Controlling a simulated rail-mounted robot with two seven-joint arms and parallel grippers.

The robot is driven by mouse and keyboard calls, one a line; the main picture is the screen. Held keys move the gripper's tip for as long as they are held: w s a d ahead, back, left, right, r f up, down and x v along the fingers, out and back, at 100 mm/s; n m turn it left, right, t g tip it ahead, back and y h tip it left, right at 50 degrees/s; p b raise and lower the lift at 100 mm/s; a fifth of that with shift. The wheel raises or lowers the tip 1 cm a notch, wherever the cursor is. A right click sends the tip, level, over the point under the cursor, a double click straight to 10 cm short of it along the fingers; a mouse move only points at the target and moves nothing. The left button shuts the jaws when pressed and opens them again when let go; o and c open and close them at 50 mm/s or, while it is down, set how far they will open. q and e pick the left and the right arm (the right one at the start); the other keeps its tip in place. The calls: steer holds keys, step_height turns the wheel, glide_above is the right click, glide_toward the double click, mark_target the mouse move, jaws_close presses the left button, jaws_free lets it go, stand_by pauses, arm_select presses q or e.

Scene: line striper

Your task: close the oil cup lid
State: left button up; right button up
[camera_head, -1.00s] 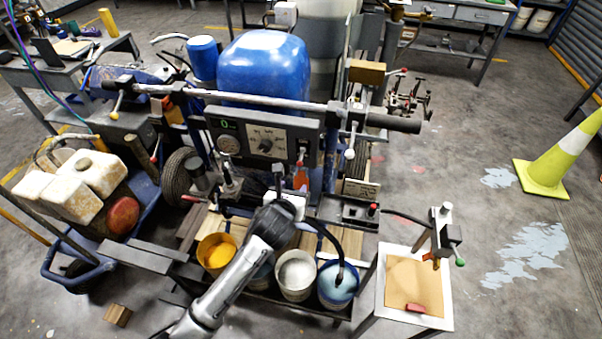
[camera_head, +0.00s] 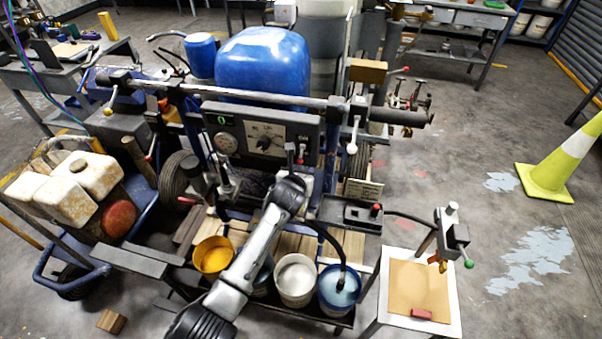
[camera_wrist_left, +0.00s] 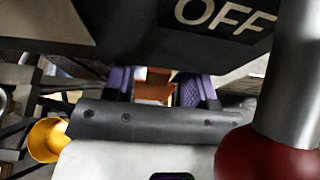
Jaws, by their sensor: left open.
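My left arm reaches up from the bottom of the head view to just under the control panel (camera_head: 262,137). Its white gripper body shows only in part there, and the fingertips are hidden. In the left wrist view my left gripper (camera_wrist_left: 157,88) is open, with purple finger pads on either side of an orange-brown block-like part (camera_wrist_left: 154,86). I cannot tell whether this part is the oil cup or its lid, or whether the pads touch it. No oil cup lid can be made out clearly in either view. My right gripper is not in view.
In the left wrist view, a dark panel marked OFF (camera_wrist_left: 225,18) hangs close above the fingers. A red knob on a metal rod (camera_wrist_left: 268,150) is close at right. In the head view, paint buckets (camera_head: 296,281) stand below the arm, and a handlebar (camera_head: 260,99) crosses above the panel.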

arm_select(q)
steer(key=shift+w, duration=0.1)
steer(key=shift+c, duration=0.3)
jaws_close()
stand_by(0.4)
